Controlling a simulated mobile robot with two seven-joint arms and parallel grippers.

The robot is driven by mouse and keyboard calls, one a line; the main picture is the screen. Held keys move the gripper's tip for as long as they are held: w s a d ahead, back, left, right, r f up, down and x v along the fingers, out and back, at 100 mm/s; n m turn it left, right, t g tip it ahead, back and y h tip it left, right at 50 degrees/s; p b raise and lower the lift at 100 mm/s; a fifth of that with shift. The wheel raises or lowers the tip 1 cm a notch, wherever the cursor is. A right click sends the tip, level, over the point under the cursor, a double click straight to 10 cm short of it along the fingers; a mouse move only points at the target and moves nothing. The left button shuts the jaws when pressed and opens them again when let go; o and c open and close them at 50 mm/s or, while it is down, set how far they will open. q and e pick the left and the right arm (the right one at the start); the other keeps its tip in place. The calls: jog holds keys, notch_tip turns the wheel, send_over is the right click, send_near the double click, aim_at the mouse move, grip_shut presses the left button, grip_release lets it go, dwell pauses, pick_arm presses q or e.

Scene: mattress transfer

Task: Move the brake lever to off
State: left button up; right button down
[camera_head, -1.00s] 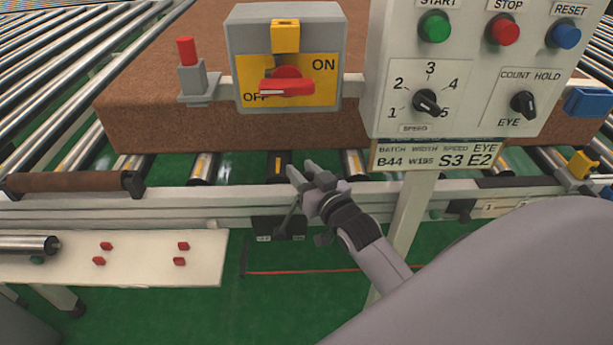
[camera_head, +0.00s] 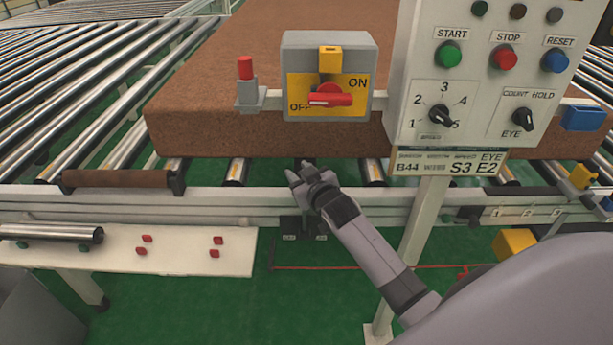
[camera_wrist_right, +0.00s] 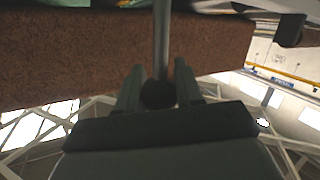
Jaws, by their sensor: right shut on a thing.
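The brake lever is a grey rod with a dark round knob (camera_wrist_right: 158,94), seen in the right wrist view between my right gripper's fingers (camera_wrist_right: 160,88). In the head view my right gripper (camera_head: 303,176) is at the front conveyor rail, shut on the lever's upper end. It hides most of the lever. The lever's dark bracket (camera_head: 303,226) hangs just below, with two small labels too blurred to read. The lever looks close to upright over the bracket. My left gripper is not in view.
Above stands a grey switch box (camera_head: 298,50) with a red handle (camera_head: 330,99). Right of it is the control panel (camera_head: 480,95) on a white post (camera_head: 422,220). A brown mattress block (camera_head: 220,125) lies on the rollers. A white shelf (camera_head: 190,262) is at lower left.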

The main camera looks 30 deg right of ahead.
jog(key=w+a+f+n+g+h+b, duration=0.1)
jog(key=w+a+f+n+g, duration=0.1)
jog(key=a, duration=0.5)
jog(key=shift+w+n+h, duration=0.3)
jog(key=shift+w+n, duration=0.4)
jog(key=shift+w, duration=0.55)
jog(key=shift+a, duration=0.2)
jog(key=c, duration=0.7)
grip_release()
jog(key=shift+c, duration=0.2)
jog(key=shift+f, duration=0.1)
